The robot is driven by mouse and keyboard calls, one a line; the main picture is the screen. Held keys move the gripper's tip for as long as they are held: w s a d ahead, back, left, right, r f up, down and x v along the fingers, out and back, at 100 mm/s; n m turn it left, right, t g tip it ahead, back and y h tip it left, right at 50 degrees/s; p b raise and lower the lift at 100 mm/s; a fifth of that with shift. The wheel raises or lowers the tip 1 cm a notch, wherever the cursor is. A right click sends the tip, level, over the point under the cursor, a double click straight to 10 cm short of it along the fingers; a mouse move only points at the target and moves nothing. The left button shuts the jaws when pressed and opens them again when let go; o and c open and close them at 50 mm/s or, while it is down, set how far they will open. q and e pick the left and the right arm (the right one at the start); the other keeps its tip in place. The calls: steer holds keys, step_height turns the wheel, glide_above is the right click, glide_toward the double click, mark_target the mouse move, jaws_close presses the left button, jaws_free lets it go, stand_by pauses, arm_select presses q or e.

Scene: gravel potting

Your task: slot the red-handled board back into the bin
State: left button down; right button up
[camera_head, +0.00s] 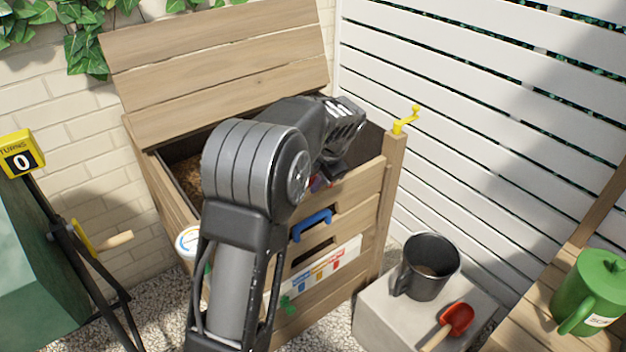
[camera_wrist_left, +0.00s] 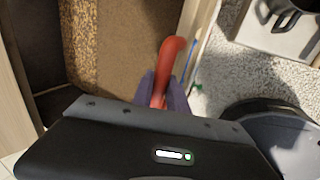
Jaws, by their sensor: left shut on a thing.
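The wooden bin (camera_head: 390,190) stands in the middle of the head view with its lid open, and its front is made of stacked boards. My left gripper (camera_head: 320,182) is at the top of the bin's front, mostly hidden behind my own wrist. In the left wrist view, its purple fingers (camera_wrist_left: 165,95) are shut on the red handle (camera_wrist_left: 172,58) of the board. The red-handled board (camera_head: 352,188) appears at the top of the front, above the blue-handled board (camera_head: 340,225). I cannot tell whether it is fully seated. My right gripper is not in view.
Brown compost (camera_wrist_left: 125,45) lies inside the bin. A sign (camera_head: 322,270) with coloured handle marks is on the front. A grey block (camera_head: 375,318) to the right holds a dark mug (camera_head: 428,275) and a red scoop (camera_head: 457,319). A dark green drum (camera_head: 35,270) stands left.

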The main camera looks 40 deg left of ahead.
arm_select(q)
steer(key=shift+f, duration=0.35)
steer(key=c, duration=0.7)
jaws_free()
steer(key=shift+c, duration=0.2)
steer(key=p+v, duration=0.4)
steer(key=v, duration=0.6)
stand_by(0.8)
